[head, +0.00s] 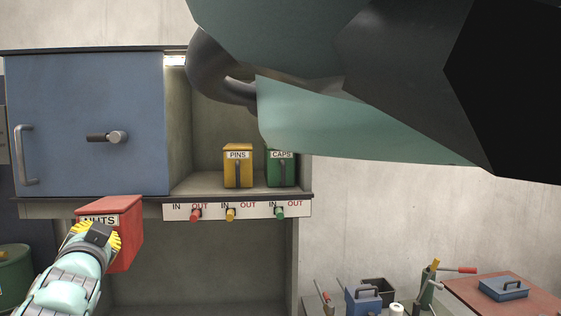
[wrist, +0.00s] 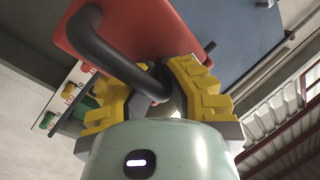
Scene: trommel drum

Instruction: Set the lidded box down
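A red lidded box (head: 125,222) labelled NUTS is held up in front of the cabinet at the lower left of the head view. My gripper (head: 97,236) is at its front side, with its yellow fingers partly covering the label. In the wrist view the red box (wrist: 165,30) fills the top middle, and its black bar handle (wrist: 95,45) runs between the yellow fingers of my gripper (wrist: 160,80). The fingers are closed around the handle. The box's underside is mostly clear of any surface in view.
A cabinet shelf (head: 205,183) holds a yellow PINS box (head: 238,172) and a green CAPS box (head: 281,174), with free room to their left. Red, yellow and green knobs (head: 230,215) line its front strip. A blue door panel (head: 75,100) stands left. My arm blocks the upper right.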

